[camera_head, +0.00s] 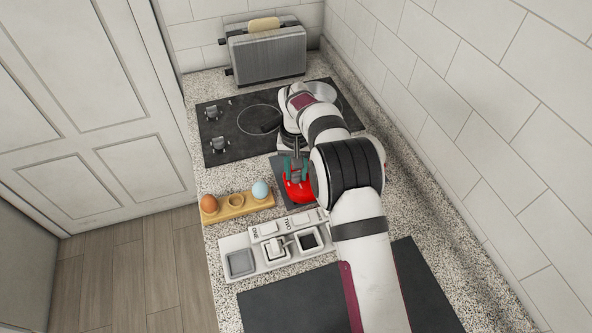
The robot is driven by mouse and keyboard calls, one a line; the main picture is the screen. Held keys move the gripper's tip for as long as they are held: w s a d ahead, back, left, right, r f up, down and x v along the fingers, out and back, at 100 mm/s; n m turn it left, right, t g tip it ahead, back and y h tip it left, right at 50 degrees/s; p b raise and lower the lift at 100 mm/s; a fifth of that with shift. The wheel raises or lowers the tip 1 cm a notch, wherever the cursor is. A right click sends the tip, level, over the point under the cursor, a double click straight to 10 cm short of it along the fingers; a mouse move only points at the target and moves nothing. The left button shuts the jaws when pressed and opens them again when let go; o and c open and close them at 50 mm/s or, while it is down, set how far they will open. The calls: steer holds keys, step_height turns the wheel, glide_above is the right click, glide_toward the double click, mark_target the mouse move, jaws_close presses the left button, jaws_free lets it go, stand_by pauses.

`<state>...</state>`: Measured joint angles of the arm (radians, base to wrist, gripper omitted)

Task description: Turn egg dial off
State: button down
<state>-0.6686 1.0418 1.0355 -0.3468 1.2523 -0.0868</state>
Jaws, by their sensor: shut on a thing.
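A red rounded thing (298,189) sits on a small dark grey mat (284,165) in the middle of the counter; it may be the egg dial, but no markings on it can be read. My gripper (296,178) points down at its top, with teal fingers shut on it. My white and black arm covers its right side. A wooden egg rack (237,210) stands to its left, holding a brown egg (209,203) at the left end and a pale blue egg (261,190) at the right end.
A white tray (258,267) with labelled compartments lies in front of the red thing. A black cooktop (226,142) with two knobs is behind, and a metal toaster (268,58) with bread stands at the back. A tiled wall (480,110) bounds the right side.

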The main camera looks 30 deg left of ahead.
mark_target(296, 172)
steer(key=c, duration=0.6)
jaws_free()
steer(key=shift+r, duration=0.1)
step_height(296, 172, up, 16)
steer(key=shift+f, duration=0.2)
